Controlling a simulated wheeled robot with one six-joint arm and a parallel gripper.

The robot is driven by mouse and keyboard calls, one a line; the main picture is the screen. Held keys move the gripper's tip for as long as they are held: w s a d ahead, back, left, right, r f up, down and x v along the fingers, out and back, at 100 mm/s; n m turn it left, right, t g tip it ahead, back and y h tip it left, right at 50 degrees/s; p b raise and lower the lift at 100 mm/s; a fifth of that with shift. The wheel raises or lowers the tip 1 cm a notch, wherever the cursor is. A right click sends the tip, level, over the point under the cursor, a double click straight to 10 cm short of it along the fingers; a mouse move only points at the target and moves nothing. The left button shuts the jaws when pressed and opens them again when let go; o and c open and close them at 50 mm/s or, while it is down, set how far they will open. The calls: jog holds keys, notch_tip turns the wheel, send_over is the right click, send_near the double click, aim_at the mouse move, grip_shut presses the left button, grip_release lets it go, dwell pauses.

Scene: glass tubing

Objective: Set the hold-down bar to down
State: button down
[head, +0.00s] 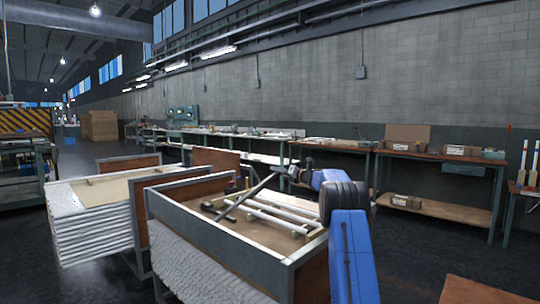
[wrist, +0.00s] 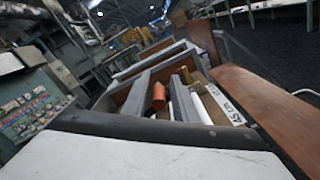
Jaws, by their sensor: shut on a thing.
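A thin dark-grey bar, which looks like the hold-down bar (head: 251,195), slants up from inside the grey-rimmed crate (head: 215,243) to my gripper (head: 286,173). Its lower end is near the white tubes, and its upper end is raised above the crate. My gripper is shut at that upper end; the fingers are small and dark there. White glass tubes (head: 270,217) lie lengthwise in the crate below. In the wrist view, a dark edge and a pale surface fill the foreground, and the fingertips cannot be made out. The grip itself is hidden there.
A dark-headed tool (head: 208,205) lies in the crate. A second crate (head: 100,185) stands at left. Workbenches (head: 440,155) line the wall behind.

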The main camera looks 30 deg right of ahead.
notch_tip(320, 180, down, 10)
jog(key=d+m, duration=0.2)
jog(key=shift+w, duration=0.45)
jog(key=shift+r, duration=0.1)
jog(key=c, duration=1.8)
grip_release()
jog(key=shift+o, duration=0.2)
jog(key=shift+a, duration=0.1)
jog(key=v, duration=1.7)
jog(key=shift+s, duration=0.15)
